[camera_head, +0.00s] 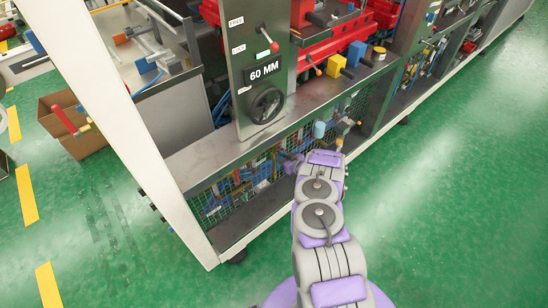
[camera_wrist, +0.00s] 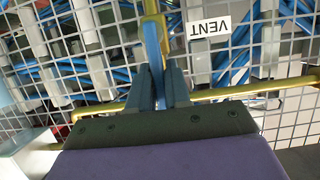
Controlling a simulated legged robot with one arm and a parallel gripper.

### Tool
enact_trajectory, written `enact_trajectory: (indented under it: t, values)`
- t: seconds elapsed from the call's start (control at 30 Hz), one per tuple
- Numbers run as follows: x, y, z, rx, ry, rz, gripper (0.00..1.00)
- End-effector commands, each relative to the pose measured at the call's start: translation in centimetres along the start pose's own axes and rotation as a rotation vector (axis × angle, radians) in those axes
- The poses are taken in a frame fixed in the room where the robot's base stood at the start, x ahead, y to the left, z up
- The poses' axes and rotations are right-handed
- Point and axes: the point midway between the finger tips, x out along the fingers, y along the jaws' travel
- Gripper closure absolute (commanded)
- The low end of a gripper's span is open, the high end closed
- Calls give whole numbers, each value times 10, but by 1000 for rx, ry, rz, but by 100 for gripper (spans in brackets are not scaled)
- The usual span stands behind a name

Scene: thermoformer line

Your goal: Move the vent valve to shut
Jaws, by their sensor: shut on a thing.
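The vent valve shows in the wrist view as a flat blue handle (camera_wrist: 153,42) in front of a yellow pipe (camera_wrist: 240,92). A white label (camera_wrist: 208,27) reading VENT, upside down in this view, hangs on the wire mesh just right of it. My gripper (camera_wrist: 162,75) is shut on the blue handle, with one grey finger on each side. The handle runs nearly in line with the fingers. The lower part of the handle and the valve body are partly hidden by the fingers. In the head view my arm reaches to the mesh front, where the grip itself is too small to tell.
Wire mesh with blue hoses behind it (camera_wrist: 85,20) backs the valve. Above my arm, a metal ledge (camera_head: 205,160) carries a panel with a black handwheel (camera_head: 266,105) and a red-knobbed lever (camera_head: 272,46). A cardboard box (camera_head: 85,140) stands left. The green floor at right is clear.

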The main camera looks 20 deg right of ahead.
Motion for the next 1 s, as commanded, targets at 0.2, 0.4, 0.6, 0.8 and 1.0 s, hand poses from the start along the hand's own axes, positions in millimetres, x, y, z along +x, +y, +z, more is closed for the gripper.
enact_trajectory:
  t: [0.2,0.4,0.6,0.8,1.0]
  values:
    - [0,1,-2,-2,3,1,100]
    - [0,1,-2,-2,4,2,100]
    - [0,3,-2,18,5,-4,100]
    - [0,12,-1,157,6,-55,100]
    - [0,17,0,278,5,-99,100]
